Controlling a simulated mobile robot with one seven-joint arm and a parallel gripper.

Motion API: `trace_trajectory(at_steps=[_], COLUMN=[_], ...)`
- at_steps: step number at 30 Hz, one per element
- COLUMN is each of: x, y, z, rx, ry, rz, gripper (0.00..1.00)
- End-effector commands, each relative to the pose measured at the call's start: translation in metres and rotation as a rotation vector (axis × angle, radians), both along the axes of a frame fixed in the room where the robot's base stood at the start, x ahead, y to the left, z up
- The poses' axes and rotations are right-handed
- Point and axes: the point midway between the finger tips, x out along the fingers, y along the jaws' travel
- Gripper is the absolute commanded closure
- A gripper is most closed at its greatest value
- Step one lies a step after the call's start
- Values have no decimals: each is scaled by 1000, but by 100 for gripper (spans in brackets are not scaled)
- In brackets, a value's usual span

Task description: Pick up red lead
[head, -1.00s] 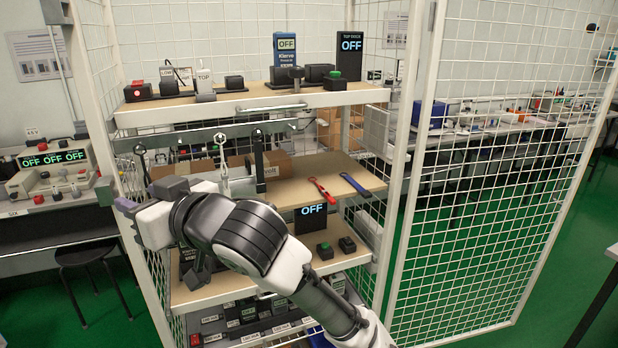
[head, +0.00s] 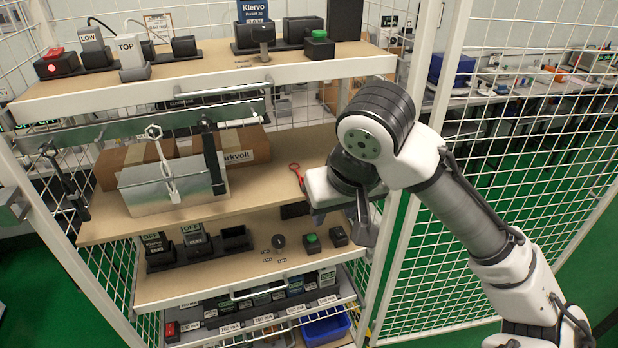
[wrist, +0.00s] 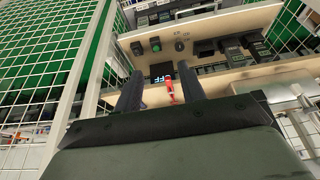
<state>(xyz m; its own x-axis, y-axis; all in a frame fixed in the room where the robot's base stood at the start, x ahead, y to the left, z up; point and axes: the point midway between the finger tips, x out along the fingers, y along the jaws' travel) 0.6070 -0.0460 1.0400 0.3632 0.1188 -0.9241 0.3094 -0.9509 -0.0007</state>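The red lead (head: 297,174) lies on the right part of the middle wooden shelf (head: 262,186) in the head view. My arm hides part of it. In the wrist view the red lead (wrist: 170,89) shows beyond the gap between my fingers. My gripper (wrist: 159,88) is open, with its two dark fingers apart and nothing between them. It is apart from the lead. The blue lead seen earlier beside the red one is hidden in the head view.
A cardboard box (head: 245,147) and a metal box (head: 195,192) stand left on the same shelf. The upper shelf (head: 215,75) hangs above it. White wire mesh panels (head: 500,130) stand right. Small black testers (head: 200,245) sit on the shelf below.

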Motion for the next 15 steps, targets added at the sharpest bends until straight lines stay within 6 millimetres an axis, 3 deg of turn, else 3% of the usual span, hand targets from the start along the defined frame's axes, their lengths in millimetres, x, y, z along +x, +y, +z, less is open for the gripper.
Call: trace_trajectory(at_steps=[15], x=[89], y=[30], z=[1], rx=[2], ry=[4], rz=[0], gripper=[60])
